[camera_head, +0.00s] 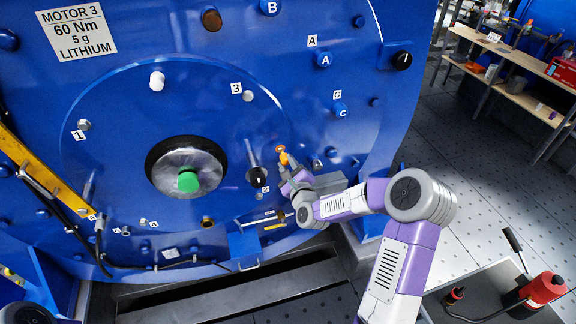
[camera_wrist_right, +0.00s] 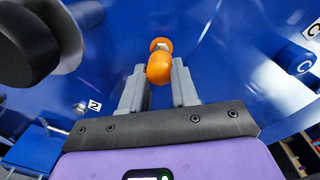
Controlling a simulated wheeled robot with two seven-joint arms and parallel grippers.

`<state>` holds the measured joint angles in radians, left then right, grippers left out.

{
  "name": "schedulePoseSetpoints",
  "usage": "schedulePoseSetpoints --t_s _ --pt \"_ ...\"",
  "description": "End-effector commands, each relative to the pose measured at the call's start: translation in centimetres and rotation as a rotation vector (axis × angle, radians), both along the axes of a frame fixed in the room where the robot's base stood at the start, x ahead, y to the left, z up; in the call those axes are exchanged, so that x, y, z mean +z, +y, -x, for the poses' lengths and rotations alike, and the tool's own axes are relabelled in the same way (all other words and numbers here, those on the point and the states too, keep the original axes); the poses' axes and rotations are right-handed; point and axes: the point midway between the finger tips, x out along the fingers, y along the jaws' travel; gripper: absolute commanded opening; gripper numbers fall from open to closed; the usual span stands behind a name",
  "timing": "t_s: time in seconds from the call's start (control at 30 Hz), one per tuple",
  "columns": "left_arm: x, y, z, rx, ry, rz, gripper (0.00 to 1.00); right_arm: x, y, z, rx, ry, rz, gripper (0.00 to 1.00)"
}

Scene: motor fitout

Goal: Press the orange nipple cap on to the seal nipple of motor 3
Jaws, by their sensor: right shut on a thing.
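The big blue motor (camera_head: 330,20) fills much of the head view, with a plate (camera_head: 79,32) reading MOTOR 3. My right gripper (camera_head: 286,164) is close to the motor's face and shut on the orange nipple cap (camera_head: 285,159). In the right wrist view the rounded cap (camera_wrist_right: 158,70) sits between the two grey fingertips (camera_wrist_right: 158,79). Just beyond it is an orange round piece (camera_head: 280,148) with a pale metal part, probably the seal nipple; it also shows in the wrist view (camera_wrist_right: 160,43). The cap overlaps it there, so I cannot tell whether they touch. My left gripper is not in view.
A black knob on a rod (camera_head: 258,176) stands out left of my right gripper; it looms large in the wrist view (camera_wrist_right: 35,42). Blue plugs marked A (camera_head: 324,59) and C (camera_head: 340,110) lie up and right. A shelf bench (camera_head: 510,57) stands far right.

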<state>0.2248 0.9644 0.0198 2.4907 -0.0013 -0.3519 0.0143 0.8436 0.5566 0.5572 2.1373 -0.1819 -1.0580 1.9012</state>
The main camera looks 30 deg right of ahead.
Motion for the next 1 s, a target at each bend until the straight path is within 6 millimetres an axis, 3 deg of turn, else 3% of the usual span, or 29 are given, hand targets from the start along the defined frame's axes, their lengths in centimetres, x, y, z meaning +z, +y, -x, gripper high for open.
schedulePoseSetpoints --t_s 1.0 --pt "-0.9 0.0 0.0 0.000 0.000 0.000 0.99 0.0 -0.6 -2.5 0.001 -0.001 0.000 0.01"
